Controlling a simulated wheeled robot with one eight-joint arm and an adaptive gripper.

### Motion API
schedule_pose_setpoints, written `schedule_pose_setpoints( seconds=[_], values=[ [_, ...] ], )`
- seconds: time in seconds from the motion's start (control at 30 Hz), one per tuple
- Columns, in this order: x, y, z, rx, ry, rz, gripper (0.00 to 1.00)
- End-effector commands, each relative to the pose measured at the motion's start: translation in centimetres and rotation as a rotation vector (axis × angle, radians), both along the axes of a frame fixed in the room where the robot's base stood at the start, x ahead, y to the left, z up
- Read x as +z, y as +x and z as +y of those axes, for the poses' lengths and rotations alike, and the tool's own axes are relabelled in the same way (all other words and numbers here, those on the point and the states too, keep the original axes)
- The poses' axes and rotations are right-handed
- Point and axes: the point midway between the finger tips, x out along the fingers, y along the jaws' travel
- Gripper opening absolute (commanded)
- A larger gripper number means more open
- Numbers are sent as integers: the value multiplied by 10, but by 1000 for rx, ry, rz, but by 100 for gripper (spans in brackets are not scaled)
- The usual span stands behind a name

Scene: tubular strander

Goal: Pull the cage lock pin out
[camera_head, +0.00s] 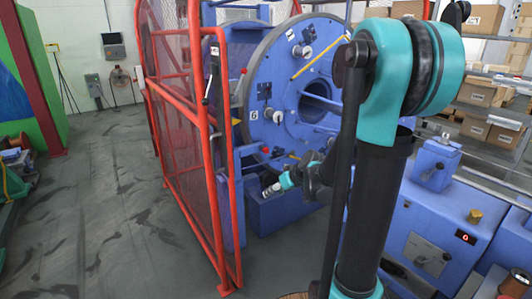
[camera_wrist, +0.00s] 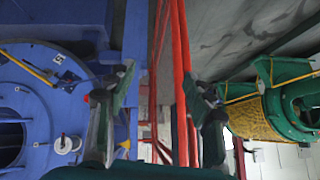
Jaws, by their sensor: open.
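The cage (camera_head: 285,85) is a large blue disc with a round central opening, and its face also shows at the left of the wrist view (camera_wrist: 40,95). A small red knob (camera_head: 265,149) sits on the blue frame low at the cage's left edge. It may be the lock pin's head, but I cannot tell for sure. A small red spot (camera_wrist: 86,98) shows beside my left finger in the wrist view. My gripper (camera_head: 268,187) is below the red knob, beside the cage. Its fingers are wide apart with nothing between them in the wrist view (camera_wrist: 160,88).
A red mesh guard (camera_head: 185,130) stands just left of my gripper, with its bars behind the fingers in the wrist view. A blue control cabinet (camera_head: 430,235) is at right, with box shelves (camera_head: 485,95) behind. The grey floor (camera_head: 90,210) at left is mostly clear.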

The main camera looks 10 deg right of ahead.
Motion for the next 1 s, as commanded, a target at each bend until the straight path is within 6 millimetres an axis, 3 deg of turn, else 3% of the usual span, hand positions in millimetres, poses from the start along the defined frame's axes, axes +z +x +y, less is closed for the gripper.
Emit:
schedule_pose_setpoints(
  seconds=[0.1, 0.5, 0.8, 1.0],
  values=[
    [4, 50, 3, 53, 36, -91, 52],
    [-2, 196, -9, 163, 106, -443, 52],
    [-31, 282, -46, 156, 96, -713, 52],
    [-59, 320, -76, 119, 66, -862, 52]
  ],
)
